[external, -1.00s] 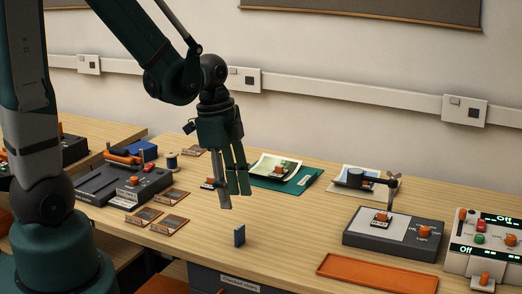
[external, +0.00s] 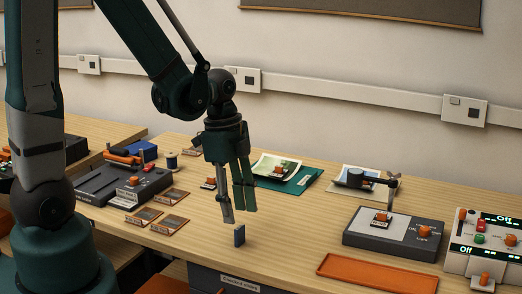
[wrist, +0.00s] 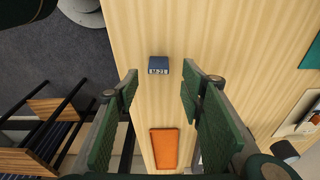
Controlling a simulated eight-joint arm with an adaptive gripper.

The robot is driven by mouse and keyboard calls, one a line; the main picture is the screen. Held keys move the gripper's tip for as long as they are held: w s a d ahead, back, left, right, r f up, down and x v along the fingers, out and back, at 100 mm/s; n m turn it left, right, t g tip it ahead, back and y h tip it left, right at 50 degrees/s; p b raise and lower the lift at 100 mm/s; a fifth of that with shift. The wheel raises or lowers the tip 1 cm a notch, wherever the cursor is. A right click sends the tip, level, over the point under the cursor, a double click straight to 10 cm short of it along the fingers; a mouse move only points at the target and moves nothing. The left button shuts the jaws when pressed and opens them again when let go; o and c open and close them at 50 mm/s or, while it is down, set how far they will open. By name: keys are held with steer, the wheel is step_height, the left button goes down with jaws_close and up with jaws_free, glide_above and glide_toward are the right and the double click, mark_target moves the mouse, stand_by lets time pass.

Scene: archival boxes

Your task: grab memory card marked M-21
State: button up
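In the wrist view the blue block (wrist: 158,62) shows a pale label with dark marks, too small to read for sure. My gripper (external: 239,213) is above the block with its fingers apart and pointing down. In the wrist view my gripper (wrist: 160,88) has nothing between its green-padded fingers. The block appears just beyond the fingertips there, apart from them.
An orange tray (external: 377,272) lies to the right near the front edge. A grey device (external: 393,240) with a clamp arm stands behind it. Several framed plates lie to the left, and a teal folder (external: 300,180) lies behind. The table around the block is clear.

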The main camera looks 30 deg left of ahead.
mark_target(239, 227)
steer(key=shift+d+f, duration=0.1)
steer(key=shift+f, duration=0.45)
steer(key=shift+s+d+f+b, duration=0.15)
steer(key=shift+f+b, duration=0.35)
steer(key=shift+f, duration=0.8)
steer(key=shift+d+f+b, duration=0.2)
steer(key=shift+f+b, duration=0.25)
steer(key=shift+f, duration=0.85)
steer(key=c, duration=0.9)
